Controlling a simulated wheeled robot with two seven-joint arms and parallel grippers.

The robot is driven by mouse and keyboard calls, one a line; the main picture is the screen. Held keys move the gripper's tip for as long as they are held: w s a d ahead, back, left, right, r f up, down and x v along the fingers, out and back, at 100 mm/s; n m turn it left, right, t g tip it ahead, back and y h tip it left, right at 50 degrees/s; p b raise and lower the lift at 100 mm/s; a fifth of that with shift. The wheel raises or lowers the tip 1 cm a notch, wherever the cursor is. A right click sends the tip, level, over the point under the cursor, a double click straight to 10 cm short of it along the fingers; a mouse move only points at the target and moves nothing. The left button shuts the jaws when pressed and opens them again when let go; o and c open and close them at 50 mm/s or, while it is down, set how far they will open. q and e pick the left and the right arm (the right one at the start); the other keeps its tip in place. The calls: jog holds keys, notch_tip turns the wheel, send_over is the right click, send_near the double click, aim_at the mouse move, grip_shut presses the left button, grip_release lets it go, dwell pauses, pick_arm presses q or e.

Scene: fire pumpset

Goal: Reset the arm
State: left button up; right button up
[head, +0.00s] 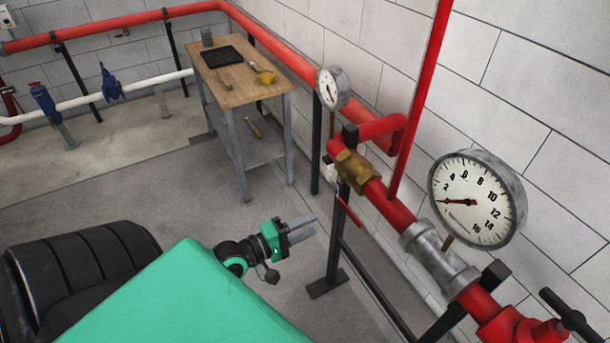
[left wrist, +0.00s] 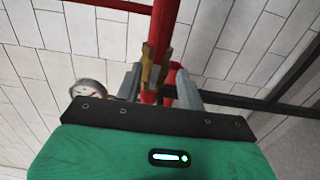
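My left gripper (head: 302,229) is in the lower middle of the head view, left of the red pipe and in open air. In the left wrist view its two grey fingers (left wrist: 160,90) stand apart, with nothing held between them. A brass valve (head: 358,172) sits on the red pipe (head: 388,207), up and to the right of the gripper; a red lever (head: 348,209) hangs below it. In the left wrist view, brass parts (left wrist: 152,72) and a red pipe (left wrist: 160,40) show beyond the fingers. My right gripper is not in view.
A large gauge (head: 474,201) and a smaller gauge (head: 333,88) stand on the pipe at right. A wooden workbench (head: 256,91) with tools is at the back. A black pipe stand (head: 333,240) is close right of my gripper. The floor left of it is clear.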

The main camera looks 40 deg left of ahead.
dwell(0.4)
pick_arm(q)
jog(key=s+a+f+m+g+y, duration=0.1)
jog(key=a+f+m+g+y, duration=0.15)
jog(key=f, duration=0.85)
jog(key=s+a+f+m+g+y, duration=0.15)
jog(key=a+f, duration=0.25)
jog(key=f, duration=0.6)
jog(key=s+f+m+g+y, duration=0.15)
jog(key=s+f, duration=0.25)
jog(key=f, duration=0.4)
jog(key=s+f+m+g+y, duration=0.15)
jog(key=s+f, duration=0.25)
jog(key=f, duration=0.5)
jog(key=s+d+f+m+g, duration=0.3)
jog(key=s+f, duration=0.3)
jog(key=s, duration=0.2)
jog(key=s+d+f+m+g, duration=0.2)
jog(key=s+d+f, duration=0.3)
jog(key=s, duration=0.4)
jog(key=s+d+f+m+g, duration=0.3)
jog(key=s+f+m, duration=0.1)
jog(key=s+f, duration=0.3)
jog(key=shift+s+d+f+g, duration=0.3)
jog(key=shift+s+d+f, duration=0.1)
jog(key=shift+s, duration=0.25)
jog(key=shift+a, duration=0.1)
